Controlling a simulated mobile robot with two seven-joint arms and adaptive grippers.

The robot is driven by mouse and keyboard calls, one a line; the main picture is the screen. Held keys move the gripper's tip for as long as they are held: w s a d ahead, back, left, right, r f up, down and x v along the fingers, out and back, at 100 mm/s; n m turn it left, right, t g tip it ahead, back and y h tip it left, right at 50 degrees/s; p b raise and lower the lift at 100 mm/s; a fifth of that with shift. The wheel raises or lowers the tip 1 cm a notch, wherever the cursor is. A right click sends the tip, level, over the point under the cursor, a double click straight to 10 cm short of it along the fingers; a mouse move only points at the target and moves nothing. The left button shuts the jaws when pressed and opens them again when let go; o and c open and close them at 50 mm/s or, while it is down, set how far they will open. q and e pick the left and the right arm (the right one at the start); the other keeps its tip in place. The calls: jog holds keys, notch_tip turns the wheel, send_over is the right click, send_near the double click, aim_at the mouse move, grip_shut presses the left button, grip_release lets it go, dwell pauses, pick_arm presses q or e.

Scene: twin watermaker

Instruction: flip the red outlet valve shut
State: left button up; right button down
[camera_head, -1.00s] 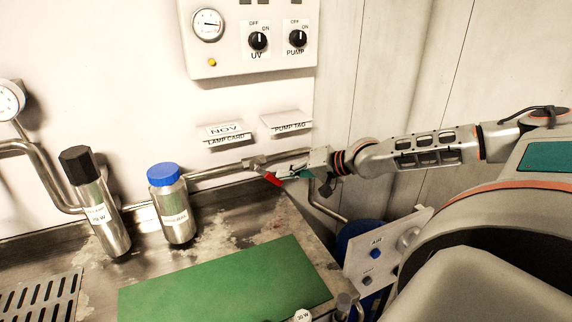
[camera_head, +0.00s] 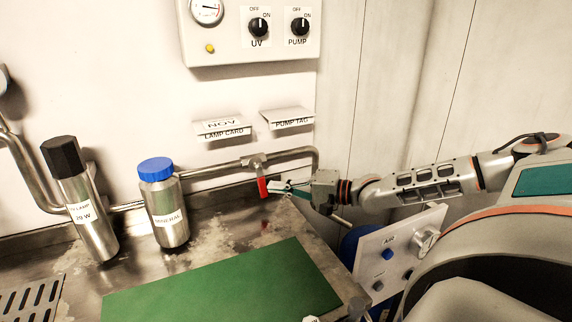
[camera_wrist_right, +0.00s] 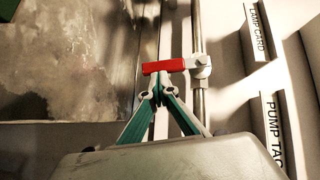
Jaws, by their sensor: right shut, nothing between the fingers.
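The red outlet valve handle (camera_head: 262,187) hangs down from its metal valve body (camera_head: 256,163) on the steel pipe along the wall. In the wrist view the red handle (camera_wrist_right: 164,66) lies across the pipe's direction, joined to the valve body (camera_wrist_right: 201,67) on the right. My right gripper (camera_head: 274,187) is shut and empty just right of the handle. In the wrist view its closed fingertips (camera_wrist_right: 157,84) are at the handle's near side; I cannot tell whether they touch.
A blue-capped bottle (camera_head: 170,218) and a black-capped cylinder (camera_head: 90,222) stand on the metal bench. A green mat (camera_head: 215,287) lies in front. Above are the LAMP CARD holder (camera_head: 222,130), PUMP TAG holder (camera_head: 287,119) and control panel (camera_head: 230,48). A white panel (camera_head: 402,250) stands below my right arm.

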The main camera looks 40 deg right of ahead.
jog(key=shift+w+a+f, duration=0.1)
jog(key=shift+a+f, duration=0.1)
jog(key=shift+a, duration=0.15)
dwell(0.4)
jog(key=shift+s, duration=0.45)
jog(key=shift+v, duration=3.3)
jog(key=shift+d+r, duration=0.1)
